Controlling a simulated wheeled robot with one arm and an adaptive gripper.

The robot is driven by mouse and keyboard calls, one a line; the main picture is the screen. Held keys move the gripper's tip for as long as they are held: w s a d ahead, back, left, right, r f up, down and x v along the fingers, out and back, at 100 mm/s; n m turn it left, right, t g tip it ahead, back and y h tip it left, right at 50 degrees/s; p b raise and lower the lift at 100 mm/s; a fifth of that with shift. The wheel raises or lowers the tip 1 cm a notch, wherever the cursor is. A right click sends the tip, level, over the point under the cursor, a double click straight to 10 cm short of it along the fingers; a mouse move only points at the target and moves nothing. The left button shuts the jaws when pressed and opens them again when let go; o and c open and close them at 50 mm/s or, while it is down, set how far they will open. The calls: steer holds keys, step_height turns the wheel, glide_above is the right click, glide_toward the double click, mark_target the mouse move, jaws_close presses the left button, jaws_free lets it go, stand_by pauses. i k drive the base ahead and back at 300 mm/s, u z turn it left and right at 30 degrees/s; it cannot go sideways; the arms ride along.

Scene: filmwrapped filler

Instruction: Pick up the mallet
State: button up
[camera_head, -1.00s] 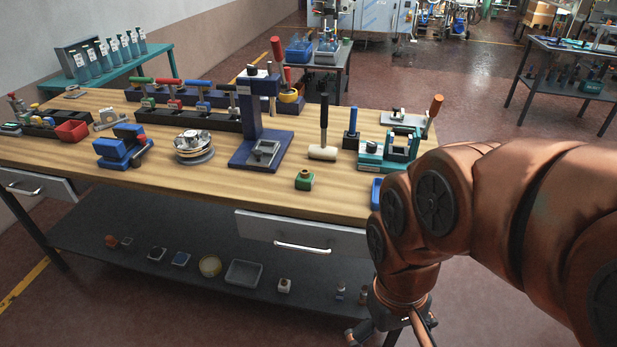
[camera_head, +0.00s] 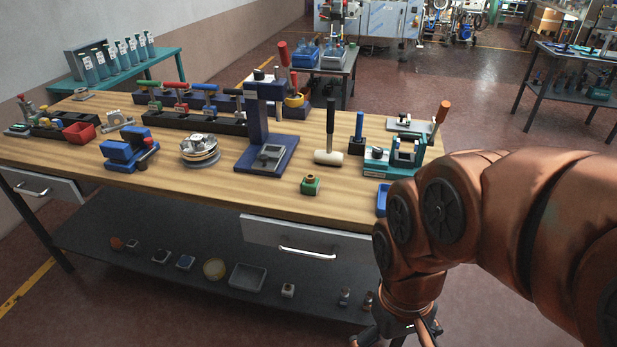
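The mallet (camera_head: 328,158) stands on the wooden workbench (camera_head: 225,190), right of centre. Its pale, cream-coloured head rests on the bench top and its dark handle points up. My gripper (camera_head: 399,340) hangs at the bottom edge of the view, in front of the bench and below its top, well apart from the mallet. Its fingertips are cut off by the frame, so its opening is hidden.
A blue press (camera_head: 257,125) stands left of the mallet. A drawer (camera_head: 300,238) sits below the bench's front edge.

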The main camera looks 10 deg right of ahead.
mark_target(326, 157)
steer(key=k, duration=0.6)
steer(key=u, duration=0.8)
steer(key=i, duration=0.65)
steer(key=u, duration=0.7)
steer(key=i, duration=0.7)
steer(key=z, duration=0.8)
steer(key=i, duration=0.65)
steer(key=z, duration=0.8)
